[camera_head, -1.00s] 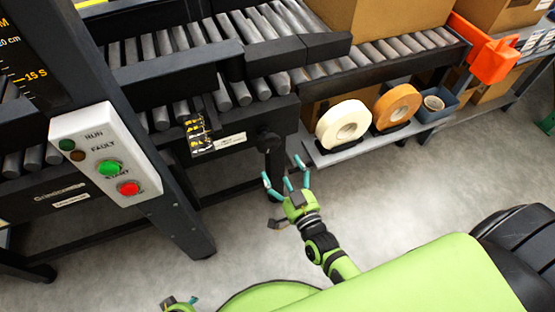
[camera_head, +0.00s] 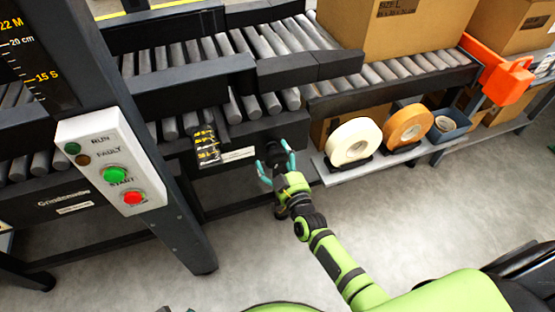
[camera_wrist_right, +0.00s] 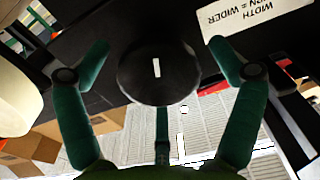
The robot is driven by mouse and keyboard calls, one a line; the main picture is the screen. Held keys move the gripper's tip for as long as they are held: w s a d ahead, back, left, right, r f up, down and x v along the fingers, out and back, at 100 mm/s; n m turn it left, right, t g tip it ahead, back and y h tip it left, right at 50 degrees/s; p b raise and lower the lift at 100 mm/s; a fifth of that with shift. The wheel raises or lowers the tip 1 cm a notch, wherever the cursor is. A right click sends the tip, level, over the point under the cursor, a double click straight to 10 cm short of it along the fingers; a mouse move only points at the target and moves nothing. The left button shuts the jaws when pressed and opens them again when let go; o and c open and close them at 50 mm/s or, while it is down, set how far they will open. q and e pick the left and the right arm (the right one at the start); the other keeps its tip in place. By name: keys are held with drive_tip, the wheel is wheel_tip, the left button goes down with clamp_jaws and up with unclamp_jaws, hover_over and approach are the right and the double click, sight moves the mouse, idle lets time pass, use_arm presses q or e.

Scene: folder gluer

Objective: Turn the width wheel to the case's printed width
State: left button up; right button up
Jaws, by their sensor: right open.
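The width wheel is a round black knob (camera_wrist_right: 158,80) with a white line mark, facing the right wrist camera; the line stands nearly upright in that view. In the head view the wheel (camera_head: 274,150) is partly hidden behind my right gripper (camera_head: 277,167). My right gripper is open, its teal fingers spread on both sides of the wheel; I cannot tell whether they touch it. A label (camera_wrist_right: 255,18) reading "WIDTH" and "= WIDER" is beside the wheel. A yellow-marked scale (camera_head: 205,146) is left of it.
A control box (camera_head: 112,165) with green and red buttons is on a dark post at left. A shelf (camera_head: 345,172) with a white roll (camera_head: 353,142) and an orange roll (camera_head: 407,127) is right of the wheel. An orange part (camera_head: 500,80) is farther right. The floor in front is clear.

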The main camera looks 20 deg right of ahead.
drive_tip(key=c, duration=1.1)
drive_tip(key=shift+c, duration=0.2)
drive_tip(key=shift+w+r, duration=0.1)
drive_tip(key=shift+r, duration=0.1)
drive_tip(key=shift+m, duration=0.4)
